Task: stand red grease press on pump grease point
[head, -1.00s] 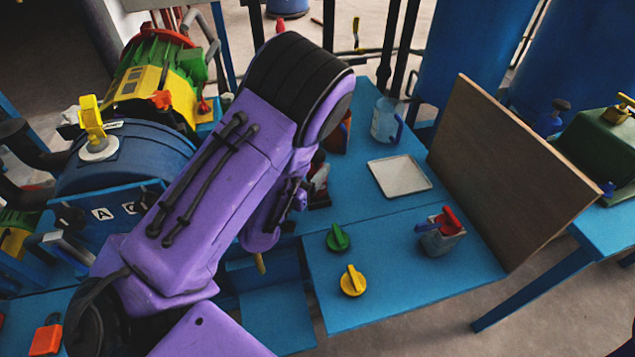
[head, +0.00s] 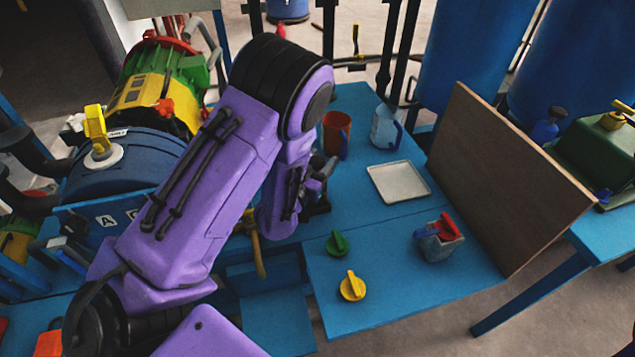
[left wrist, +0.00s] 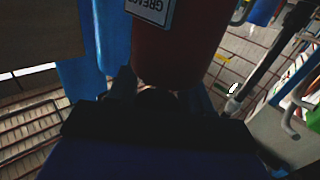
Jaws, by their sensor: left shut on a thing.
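A red cylinder with a white label reading "GREASE", the red grease press (left wrist: 180,45), fills the top middle of the left wrist view. My left gripper (left wrist: 160,93) is shut on its near end; the dark fingers are hard to make out there. The pump with a green, yellow and red housing (head: 150,85) stands at the upper left. I cannot make out its grease point. My right gripper is not in view.
A blue vessel (head: 125,175) with a yellow handle lies left of my arm. A brown board (head: 505,180) stands at right.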

